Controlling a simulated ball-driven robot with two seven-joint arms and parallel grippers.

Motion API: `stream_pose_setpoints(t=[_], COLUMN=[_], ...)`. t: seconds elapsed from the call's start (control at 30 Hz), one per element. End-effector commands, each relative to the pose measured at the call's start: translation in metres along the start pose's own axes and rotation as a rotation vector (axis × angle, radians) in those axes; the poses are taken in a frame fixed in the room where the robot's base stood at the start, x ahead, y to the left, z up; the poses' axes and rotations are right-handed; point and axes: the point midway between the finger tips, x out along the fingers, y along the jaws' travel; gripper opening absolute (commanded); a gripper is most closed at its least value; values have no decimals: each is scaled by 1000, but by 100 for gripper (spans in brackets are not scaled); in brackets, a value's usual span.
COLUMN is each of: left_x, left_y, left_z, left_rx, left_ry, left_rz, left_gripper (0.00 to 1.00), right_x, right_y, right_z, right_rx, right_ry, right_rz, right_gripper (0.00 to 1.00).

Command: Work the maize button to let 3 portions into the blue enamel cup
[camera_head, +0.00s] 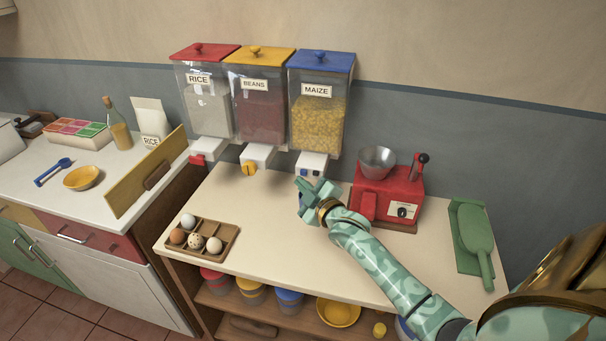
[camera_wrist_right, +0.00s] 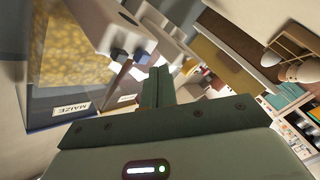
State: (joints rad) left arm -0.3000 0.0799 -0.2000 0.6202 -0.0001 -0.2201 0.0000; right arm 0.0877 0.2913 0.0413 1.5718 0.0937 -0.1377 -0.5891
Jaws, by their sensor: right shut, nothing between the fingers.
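The maize dispenser (camera_head: 318,122) has a blue lid, a MAIZE label and yellow grain inside. Its white outlet housing (camera_head: 312,160) carries small blue parts (camera_head: 304,171) on its front, and I cannot tell which is the button. My right gripper (camera_head: 304,186) is shut and empty, just below and in front of the outlet. No blue enamel cup shows clearly; the gripper covers part of the counter there. My left gripper is not in view.
Rice (camera_head: 207,105) and beans (camera_head: 258,110) dispensers stand to the left. A red machine (camera_head: 385,195) with a metal bowl is close on the right. An egg tray (camera_head: 226,247) sits front left. A blue-topped container (camera_head: 289,297) is on the shelf below. The middle counter is clear.

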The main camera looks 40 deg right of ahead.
Motion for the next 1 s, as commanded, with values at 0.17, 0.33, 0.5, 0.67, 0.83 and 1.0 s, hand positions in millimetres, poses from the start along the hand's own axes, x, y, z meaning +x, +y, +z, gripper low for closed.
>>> stream_pose_setpoints(t=[0.17, 0.33, 0.5, 0.67, 0.83, 1.0], left_x=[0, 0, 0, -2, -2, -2], left_y=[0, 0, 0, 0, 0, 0], left_z=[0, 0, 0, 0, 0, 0], left_rx=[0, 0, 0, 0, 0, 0], left_ry=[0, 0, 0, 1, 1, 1], left_rz=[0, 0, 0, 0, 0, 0], left_gripper=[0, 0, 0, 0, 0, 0], right_x=[0, 0, 1, 4, 6, 6], right_y=[0, 0, 1, 4, 5, 5], right_z=[0, 0, 0, 3, 4, 4], right_rx=[0, 0, 0, -2, 0, 0], right_ry=[0, 0, 0, 0, 0, 0], right_rz=[0, 0, 0, 1, 0, 0], right_gripper=[0, 0, 0, 0, 0, 0])
